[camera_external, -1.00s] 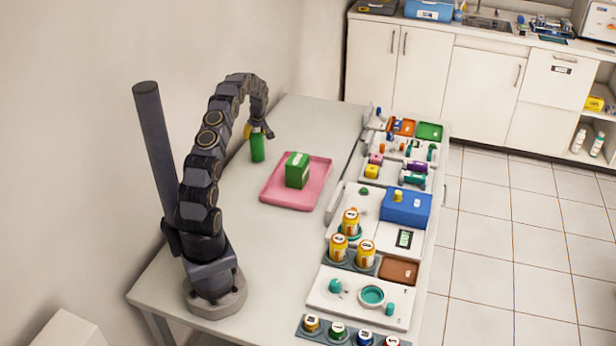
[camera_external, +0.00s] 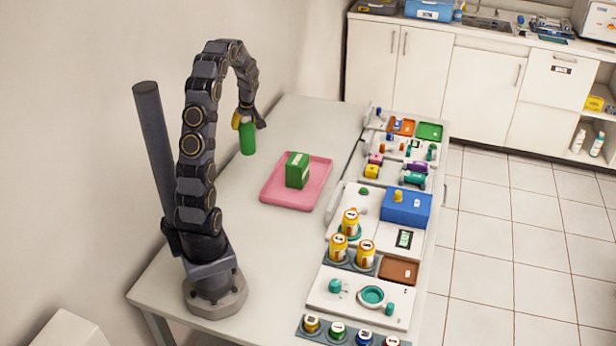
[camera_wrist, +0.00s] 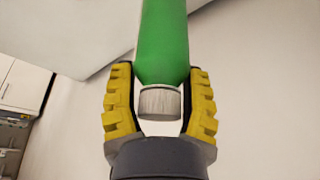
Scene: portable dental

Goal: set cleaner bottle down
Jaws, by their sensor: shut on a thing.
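The cleaner bottle is a green cylinder (camera_external: 248,138) near the back left of the table in the external view. My gripper (camera_external: 247,117) is above it and shut on its upper end, with the bottle hanging roughly upright. In the wrist view the green bottle (camera_wrist: 164,45) with its pale grey cap (camera_wrist: 159,102) lies between the two yellow fingers of my gripper (camera_wrist: 160,95). Whether the bottle's base touches the table cannot be told for sure, but it looks raised.
A pink tray (camera_external: 270,196) with a green box (camera_external: 297,170) on it lies to the right of the bottle. Dental trays and yellow-orange jars (camera_external: 350,222) line the table's right side.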

